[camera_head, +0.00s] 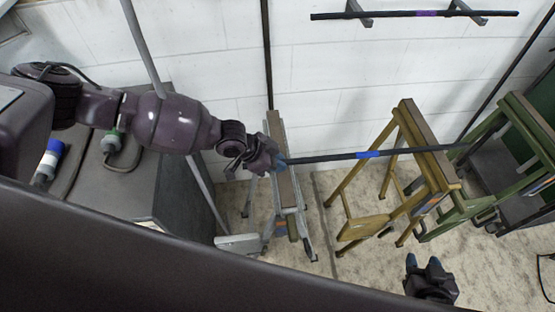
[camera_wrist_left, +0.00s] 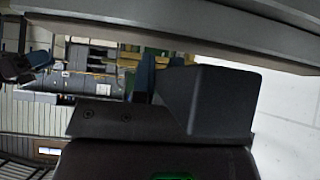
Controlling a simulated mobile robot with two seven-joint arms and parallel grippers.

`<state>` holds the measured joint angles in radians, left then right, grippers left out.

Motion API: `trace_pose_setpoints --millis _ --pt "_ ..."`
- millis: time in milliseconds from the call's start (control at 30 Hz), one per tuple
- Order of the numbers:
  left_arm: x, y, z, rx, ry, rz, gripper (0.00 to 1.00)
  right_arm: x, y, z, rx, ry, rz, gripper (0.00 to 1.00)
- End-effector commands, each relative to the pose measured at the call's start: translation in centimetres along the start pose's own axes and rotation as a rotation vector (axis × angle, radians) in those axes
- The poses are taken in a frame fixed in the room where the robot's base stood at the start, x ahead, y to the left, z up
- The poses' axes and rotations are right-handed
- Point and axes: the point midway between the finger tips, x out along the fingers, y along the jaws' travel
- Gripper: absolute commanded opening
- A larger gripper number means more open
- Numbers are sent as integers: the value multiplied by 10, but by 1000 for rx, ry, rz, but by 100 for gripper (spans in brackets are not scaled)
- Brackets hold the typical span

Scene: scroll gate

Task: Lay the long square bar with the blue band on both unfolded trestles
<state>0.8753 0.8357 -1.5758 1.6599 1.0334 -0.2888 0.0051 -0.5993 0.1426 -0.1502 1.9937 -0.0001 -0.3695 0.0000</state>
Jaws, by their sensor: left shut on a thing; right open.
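The long dark square bar with the blue band (camera_head: 367,154) runs left to right in the head view. My left gripper (camera_head: 281,161) is shut on its left end, over the grey trestle (camera_head: 285,189) with a brown top. The bar's right part crosses over the yellow trestle (camera_head: 418,135), and its tip ends near the green trestle (camera_head: 529,120). I cannot tell whether the bar touches either top. The yellow and green trestles stand with legs spread; the grey one's legs are partly hidden. My right gripper (camera_head: 423,264) is open and empty, low in front of the yellow trestle.
A bar with a purple band (camera_head: 426,13) rests on wall brackets at the back. A dark grey cabinet (camera_head: 165,185) stands left of the grey trestle. Thin poles lean on the wall. Bare floor (camera_head: 340,285) lies in front of the trestles.

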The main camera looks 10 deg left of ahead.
Motion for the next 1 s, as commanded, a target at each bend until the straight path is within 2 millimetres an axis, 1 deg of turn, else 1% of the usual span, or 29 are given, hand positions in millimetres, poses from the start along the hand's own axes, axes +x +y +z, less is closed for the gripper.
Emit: trace_pose_setpoints --millis 267,300,367,400,500,667,700,800,867,1000 --pt "1 0 1 3 -2 1 0 3 0 -2 -1 5 -1 44" --pt "1 0 1 3 -2 1 16 3 0 -1 -1 4 -1 44" --pt "1 0 1 3 -2 1 26 3 0 -1 -1 3 -1 44" --pt "1 0 0 3 -2 1 32 2 0 0 -1 2 -1 44" --pt "1 0 0 2 -2 1 45 2 0 2 0 -2 0 44" --pt "1 0 0 2 -2 0 45 -1 0 6 1 -10 1 44" --pt "1 1 5 0 -13 1 45 -1 0 7 1 -12 1 44" --pt "-1 0 4 0 -10 1 45 -3 0 8 2 -16 2 44" --pt "-4 0 4 0 -9 -1 45 -3 0 8 2 -16 2 44" --pt "-21 -1 3 1 -6 -2 45 -3 1 7 2 -14 2 44"
